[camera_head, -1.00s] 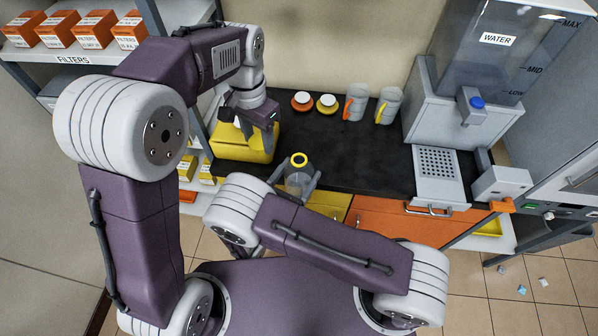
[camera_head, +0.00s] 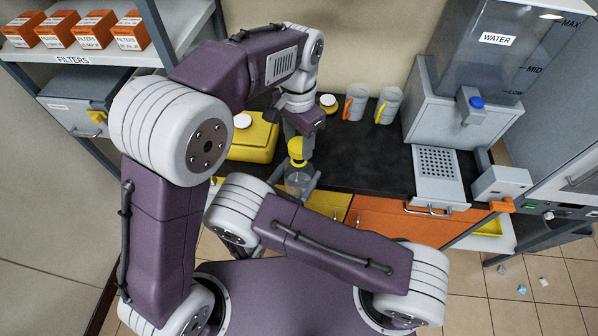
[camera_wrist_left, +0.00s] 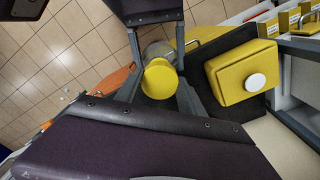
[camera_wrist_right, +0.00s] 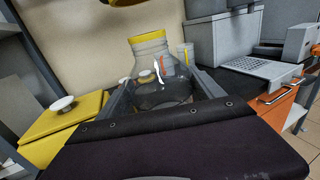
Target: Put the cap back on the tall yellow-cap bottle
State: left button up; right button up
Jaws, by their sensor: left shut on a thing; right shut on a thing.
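The cap also shows between the fingers in the left wrist view (camera_wrist_left: 160,79). In the right wrist view the cap's lower edge (camera_wrist_right: 128,2) is at the top, apart from the neck.
A yellow box (camera_head: 252,140) with a white knob stands left of the bottle. The water dispenser (camera_head: 470,110) is at right. The counter between is clear.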

aim_at(299, 177)
pick_arm(q)
jog(key=shift+f, duration=1.1)
jog(key=shift+f, duration=0.85)
jog(key=shift+f, duration=0.55)
